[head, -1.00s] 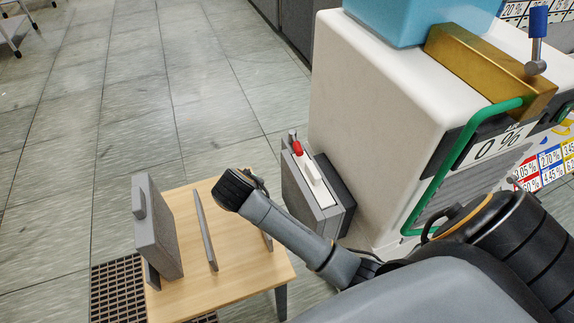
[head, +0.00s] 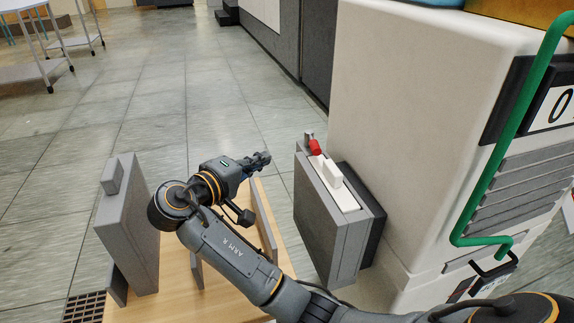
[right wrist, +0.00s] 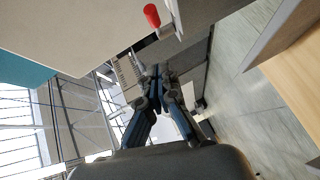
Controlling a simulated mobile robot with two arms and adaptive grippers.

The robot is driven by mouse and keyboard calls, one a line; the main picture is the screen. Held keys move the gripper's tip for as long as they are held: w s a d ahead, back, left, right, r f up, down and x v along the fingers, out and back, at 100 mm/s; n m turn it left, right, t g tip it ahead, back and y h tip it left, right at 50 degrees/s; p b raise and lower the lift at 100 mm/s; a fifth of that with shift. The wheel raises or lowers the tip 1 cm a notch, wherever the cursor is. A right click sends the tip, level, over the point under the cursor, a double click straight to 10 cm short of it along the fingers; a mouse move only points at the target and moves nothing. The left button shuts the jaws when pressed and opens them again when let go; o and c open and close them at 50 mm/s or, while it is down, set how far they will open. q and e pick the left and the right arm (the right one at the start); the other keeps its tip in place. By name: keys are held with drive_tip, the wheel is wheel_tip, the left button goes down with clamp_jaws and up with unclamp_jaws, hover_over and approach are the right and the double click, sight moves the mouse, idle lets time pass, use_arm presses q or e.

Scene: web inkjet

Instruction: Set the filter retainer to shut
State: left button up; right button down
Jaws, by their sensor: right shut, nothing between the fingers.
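The filter retainer, a small lever with a red grip (head: 315,147), sits at the far top end of the grey filter housing (head: 318,225) on the machine's side. In the right wrist view the red grip (right wrist: 152,15) is near the top edge, with its metal stem beside it. A white piece with a raised tab (head: 333,176) sits in the housing's top. My right gripper (head: 262,160) is shut and empty, left of the retainer and apart from it. Its fingers (right wrist: 160,75) are together in the right wrist view. My left gripper is not in view.
A wooden table (head: 240,295) stands below my right arm, with a grey boxy panel (head: 130,230) upright on it and thin upright dividers. The white machine body (head: 410,110) with a green rail (head: 503,130) blocks the right. Open tiled floor lies beyond the table.

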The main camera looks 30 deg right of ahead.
sight(312, 148)
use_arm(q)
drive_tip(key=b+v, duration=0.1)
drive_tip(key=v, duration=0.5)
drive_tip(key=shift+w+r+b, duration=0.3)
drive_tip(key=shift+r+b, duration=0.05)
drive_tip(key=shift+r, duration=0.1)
use_arm(e)
drive_tip(key=s+d+x, duration=0.1)
drive_tip(key=s+x, duration=0.1)
drive_tip(key=x, duration=1)
drive_tip(key=shift+s+d+f, duration=0.2)
drive_tip(key=shift+s+f, duration=0.05)
drive_tip(key=shift+f, duration=0.1)
use_arm(q)
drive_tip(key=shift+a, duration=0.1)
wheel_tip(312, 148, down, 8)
drive_tip(key=p, duration=0.2)
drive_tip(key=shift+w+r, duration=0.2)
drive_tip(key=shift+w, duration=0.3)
use_arm(e)
drive_tip(key=shift+s+d+f+n+t+y, duration=0.1)
drive_tip(key=shift+s+d+n+t+y, duration=0.4)
drive_tip(key=shift+d+n+t, duration=0.2)
